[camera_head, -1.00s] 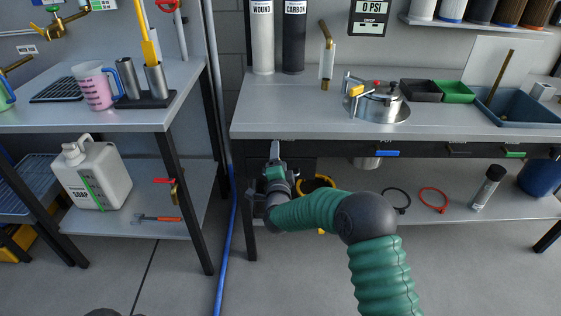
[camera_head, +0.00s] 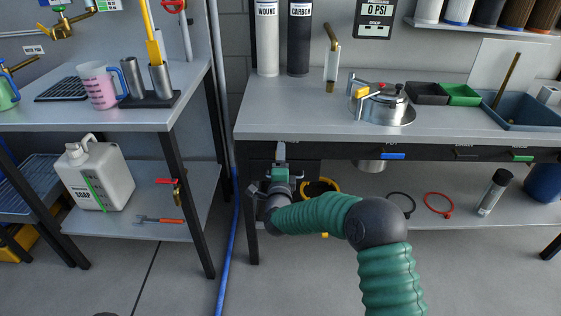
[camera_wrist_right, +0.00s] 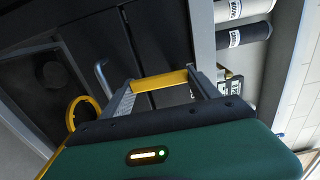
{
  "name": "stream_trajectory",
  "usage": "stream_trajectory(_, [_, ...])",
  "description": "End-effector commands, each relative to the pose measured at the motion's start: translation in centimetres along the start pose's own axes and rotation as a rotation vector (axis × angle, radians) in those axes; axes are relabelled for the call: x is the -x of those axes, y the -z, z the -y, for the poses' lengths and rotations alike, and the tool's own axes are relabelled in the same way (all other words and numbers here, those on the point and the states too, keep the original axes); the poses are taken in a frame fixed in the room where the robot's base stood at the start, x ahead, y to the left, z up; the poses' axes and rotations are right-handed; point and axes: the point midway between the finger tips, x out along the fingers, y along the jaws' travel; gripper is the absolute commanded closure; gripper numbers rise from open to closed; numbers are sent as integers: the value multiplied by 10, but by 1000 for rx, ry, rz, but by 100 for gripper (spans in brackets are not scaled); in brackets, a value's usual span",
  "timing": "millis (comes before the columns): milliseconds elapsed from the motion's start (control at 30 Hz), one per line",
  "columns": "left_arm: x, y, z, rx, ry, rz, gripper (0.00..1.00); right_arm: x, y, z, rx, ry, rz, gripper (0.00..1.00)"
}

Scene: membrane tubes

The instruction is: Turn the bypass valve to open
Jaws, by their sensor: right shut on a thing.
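My right gripper (camera_head: 281,150) is at the front left of the right bench, by the dark cabinet under its top. In the right wrist view the gripper (camera_wrist_right: 160,85) has a yellow bar (camera_wrist_right: 158,81) between its two grey fingers and is shut on it. I cannot tell if this bar is the bypass valve's handle. No valve is labelled bypass legibly. A brass valve with a red lever (camera_head: 166,181) is at the left table's lower shelf. Brass fittings (camera_head: 62,28) are on the wall at upper left. My left gripper is out of view.
A pot (camera_head: 381,103) stands on the right bench (camera_head: 285,118). A yellow loop (camera_wrist_right: 76,112) is near the gripper at left in the wrist view. A soap jug (camera_head: 98,175) stands on the left lower shelf. A blue hose (camera_head: 231,225) runs down between the benches.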

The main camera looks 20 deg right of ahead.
Motion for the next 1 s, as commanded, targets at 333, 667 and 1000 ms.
stream_trajectory(333, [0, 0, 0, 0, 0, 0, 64, 1, 1, -3, 0, -7, -1, 8])
stream_trajectory(667, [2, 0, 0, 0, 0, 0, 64, 0, 0, 0, 16, -2, 0, 8])
stream_trajectory(1000, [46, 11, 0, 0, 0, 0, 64, 1, 11, 21, 647, 5, 6, 8])
